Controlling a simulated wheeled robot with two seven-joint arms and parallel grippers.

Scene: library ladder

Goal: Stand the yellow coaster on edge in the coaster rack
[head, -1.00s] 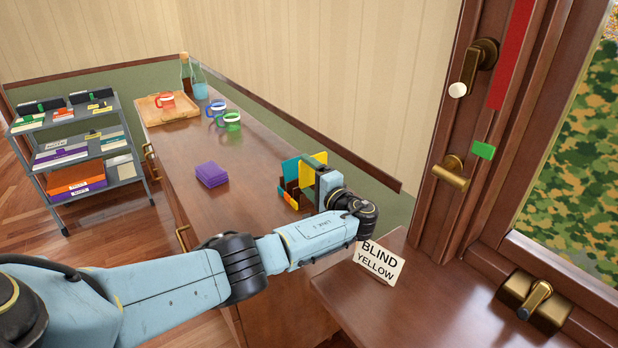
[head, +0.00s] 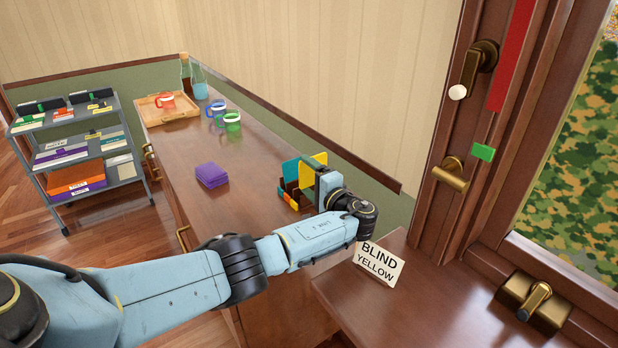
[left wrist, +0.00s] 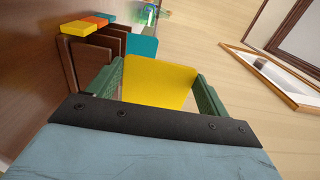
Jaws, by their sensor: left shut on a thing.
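The yellow coaster (left wrist: 158,82) is held upright between the two green fingers of my left gripper (left wrist: 160,90) in the left wrist view. In the head view its yellow face (head: 320,159) shows just above the gripper, partly hidden by my wrist. The dark brown coaster rack (left wrist: 92,58) is just beyond the coaster and to its left in the wrist view. A teal coaster (left wrist: 141,47) stands on edge in it. The rack (head: 289,187) also shows in the head view, partly behind my gripper. I cannot tell whether the yellow coaster touches the rack. My right gripper is not in view.
A stack of purple coasters (head: 211,174) lies on the brown counter (head: 230,205). Coloured mugs (head: 229,121), a wooden tray (head: 172,117) and bottles are farther back. A card reading BLIND YELLOW (head: 379,264) stands near my wrist. A window frame is at right.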

